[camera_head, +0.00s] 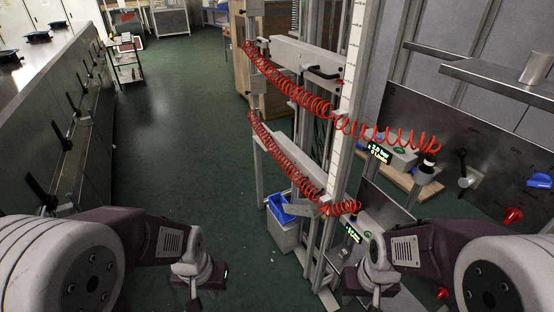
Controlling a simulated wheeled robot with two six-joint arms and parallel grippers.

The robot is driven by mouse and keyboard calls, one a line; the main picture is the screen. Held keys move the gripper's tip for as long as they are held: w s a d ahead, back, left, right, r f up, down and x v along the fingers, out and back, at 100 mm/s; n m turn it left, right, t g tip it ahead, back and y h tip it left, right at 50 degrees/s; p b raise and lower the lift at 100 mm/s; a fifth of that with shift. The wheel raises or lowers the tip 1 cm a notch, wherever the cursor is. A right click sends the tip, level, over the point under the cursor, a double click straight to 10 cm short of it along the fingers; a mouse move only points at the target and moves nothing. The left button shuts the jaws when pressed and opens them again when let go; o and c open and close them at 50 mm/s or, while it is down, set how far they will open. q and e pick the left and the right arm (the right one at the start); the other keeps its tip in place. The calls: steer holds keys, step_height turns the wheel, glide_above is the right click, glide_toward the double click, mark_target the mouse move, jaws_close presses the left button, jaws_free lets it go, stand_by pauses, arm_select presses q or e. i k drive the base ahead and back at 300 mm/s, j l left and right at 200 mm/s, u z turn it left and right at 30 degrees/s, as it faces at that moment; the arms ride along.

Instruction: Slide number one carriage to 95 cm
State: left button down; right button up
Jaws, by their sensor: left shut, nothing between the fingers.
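Two grey carriages sit on an upright metal frame: an upper one (300,58) with a black handle (325,73), and a lower one (285,150) partly behind a red coiled hose (283,160). I cannot read a number on either. A white ruled scale (347,100) runs up the frame's right post; its figures are too small to read. My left gripper (196,303) is low at the bottom edge, shut, empty and well apart from the frame. My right gripper (376,300) is at the bottom edge, right of the frame's foot; its fingers are too unclear to judge.
Another red hose (300,95) crosses the frame to a fitting on the right panel (480,150). A lit display (378,153) and a blue bin (284,208) are near the posts. Dark cabinets (60,120) line the left. The green floor (180,110) between is clear.

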mark_target(317, 178)
steer(key=i+j+u, duration=0.15)
steer(key=i, duration=0.4)
steer(key=i+j+u, duration=0.15)
steer(key=i, duration=0.45)
